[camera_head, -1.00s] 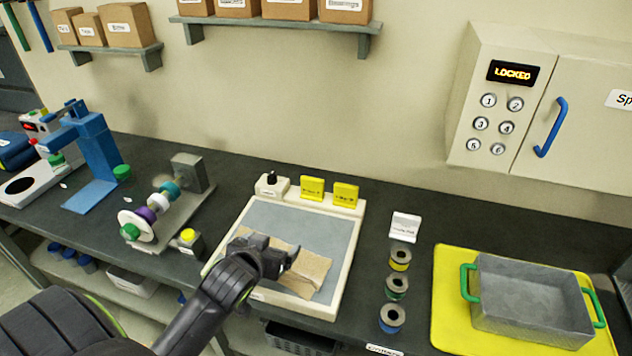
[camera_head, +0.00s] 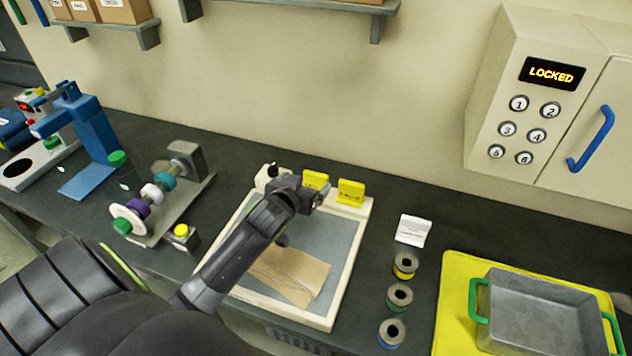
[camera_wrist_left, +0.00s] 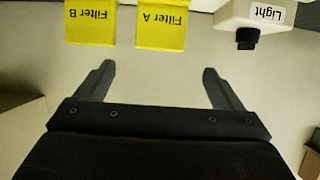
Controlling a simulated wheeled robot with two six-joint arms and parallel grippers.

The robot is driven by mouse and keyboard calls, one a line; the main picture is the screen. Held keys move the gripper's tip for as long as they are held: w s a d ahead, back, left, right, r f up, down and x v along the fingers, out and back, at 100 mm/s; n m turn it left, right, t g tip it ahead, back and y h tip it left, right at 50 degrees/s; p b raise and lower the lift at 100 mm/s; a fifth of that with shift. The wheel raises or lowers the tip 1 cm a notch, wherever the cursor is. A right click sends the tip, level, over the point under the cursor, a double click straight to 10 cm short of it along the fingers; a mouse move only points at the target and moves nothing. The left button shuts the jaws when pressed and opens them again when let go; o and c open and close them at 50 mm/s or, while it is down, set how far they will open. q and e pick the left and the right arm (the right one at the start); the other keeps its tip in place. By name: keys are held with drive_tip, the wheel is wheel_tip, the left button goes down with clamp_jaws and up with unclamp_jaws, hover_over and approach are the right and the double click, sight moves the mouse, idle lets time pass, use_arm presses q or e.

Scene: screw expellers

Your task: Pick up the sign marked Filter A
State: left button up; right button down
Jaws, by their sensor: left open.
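The yellow Filter A sign (camera_head: 316,179) stands on the back rim of the white-framed tray, partly hidden behind my left gripper in the head view. In the left wrist view the sign (camera_wrist_left: 162,24) appears upside down at the top, its label readable. My left gripper (camera_wrist_left: 157,70) is open and empty, its two fingers spread on either side of the sign's line. The sign lies beyond the fingertips, apart from them. In the head view the gripper (camera_head: 318,196) is just in front of the sign. My right gripper is not in view.
The yellow Filter B sign (camera_head: 351,193) stands close beside Filter A. A Light box with a black knob (camera_wrist_left: 247,38) is on the other side. The tray (camera_head: 352,262) holds a brown sheet (camera_head: 288,274). Several spools (camera_head: 399,297) stand to the right.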

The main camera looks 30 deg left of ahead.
sight(315, 175)
use_arm(q)
drive_tip(key=x, duration=0.3)
drive_tip(key=shift+w+a+p, duration=0.1)
drive_tip(key=shift+w+p, duration=0.2)
drive_tip(key=shift+x, duration=0.85)
drive_tip(key=shift+w+a+f+p, duration=0.1)
drive_tip(key=shift+w+f+p, duration=0.15)
drive_tip(key=shift+w+p, duration=0.3)
drive_tip(key=shift+p+x, duration=0.35)
drive_tip(key=shift+x, duration=1.6)
drive_tip(key=shift+f, duration=0.15)
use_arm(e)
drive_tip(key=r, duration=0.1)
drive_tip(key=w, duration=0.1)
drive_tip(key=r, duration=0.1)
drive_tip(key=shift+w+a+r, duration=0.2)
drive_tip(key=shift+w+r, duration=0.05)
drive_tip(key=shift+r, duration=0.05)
use_arm(q)
drive_tip(key=c, duration=1.1)
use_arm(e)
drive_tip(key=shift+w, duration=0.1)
